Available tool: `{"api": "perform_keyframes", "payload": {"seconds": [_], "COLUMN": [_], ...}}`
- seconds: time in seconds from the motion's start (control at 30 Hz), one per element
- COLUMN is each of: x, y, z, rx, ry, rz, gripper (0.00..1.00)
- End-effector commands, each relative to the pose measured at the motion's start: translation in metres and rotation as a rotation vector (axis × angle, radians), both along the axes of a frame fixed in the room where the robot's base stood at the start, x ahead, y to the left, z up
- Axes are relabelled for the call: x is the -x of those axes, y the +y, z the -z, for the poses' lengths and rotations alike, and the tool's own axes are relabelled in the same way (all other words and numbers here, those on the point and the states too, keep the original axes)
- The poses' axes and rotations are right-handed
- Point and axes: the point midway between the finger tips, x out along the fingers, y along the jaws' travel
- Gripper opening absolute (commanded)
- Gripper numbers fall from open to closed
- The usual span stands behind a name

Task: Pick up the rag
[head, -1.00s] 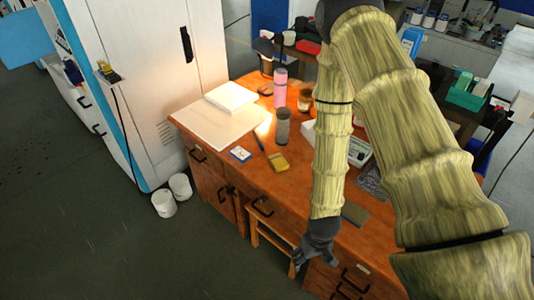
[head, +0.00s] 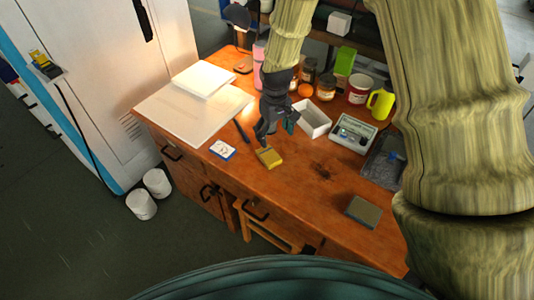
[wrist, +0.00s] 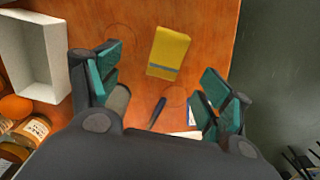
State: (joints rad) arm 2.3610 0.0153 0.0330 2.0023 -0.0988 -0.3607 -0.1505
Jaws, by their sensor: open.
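The rag (head: 269,157) is a small folded yellow cloth lying flat on the wooden desk (head: 300,185), near its front edge. In the wrist view the rag (wrist: 168,52) shows a blue stripe near one end. My gripper (head: 272,136) is above the desk, close to the rag and apparently just behind it in the head view. In the wrist view my gripper (wrist: 162,85) is open and empty, with green-padded fingers spread wide. The rag lies beyond the fingertips, roughly centred between them. The exact height gap cannot be told.
A blue-and-white card (head: 222,149) and a dark pen-like tool (head: 241,130) lie left of the rag. A white open box (head: 313,118) and a boxed instrument (head: 353,133) stand to the right. A grey block (head: 363,211) lies near the front edge. Desk right of the rag is clear.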

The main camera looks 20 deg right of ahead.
Motion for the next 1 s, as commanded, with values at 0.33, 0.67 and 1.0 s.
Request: {"api": "perform_keyframes", "payload": {"seconds": [0.33, 0.67, 1.0], "x": [-0.003, -0.002, 0.0], "y": [0.013, 0.013, 0.016], "z": [0.039, 0.052, 0.083], "rx": [0.0, -0.001, 0.0], "ry": [0.002, 0.001, 0.003], "rz": [-0.019, -0.018, -0.015], "gripper": [0.79, 0.79, 0.79]}}
